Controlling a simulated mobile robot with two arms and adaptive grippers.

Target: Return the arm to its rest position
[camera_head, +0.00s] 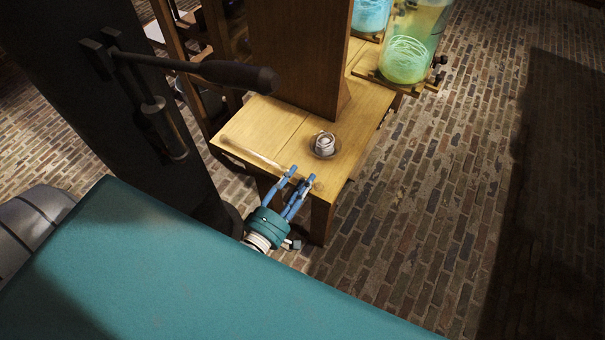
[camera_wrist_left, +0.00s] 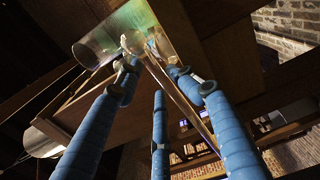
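My left gripper (camera_head: 301,176) shows in the head view at the near edge of the wooden table (camera_head: 262,124). The rest of the left arm is mostly hidden behind the teal surface in the head view. My right gripper is not in view.
A small whitish round fitting (camera_head: 324,144) sits on the table near its front right corner. A glass jar with yellow-green liquid and a coil (camera_head: 407,55) and a blue jar (camera_head: 370,15) stand behind. A dark lever handle (camera_head: 240,76) is at left. Brick floor lies open to the right.

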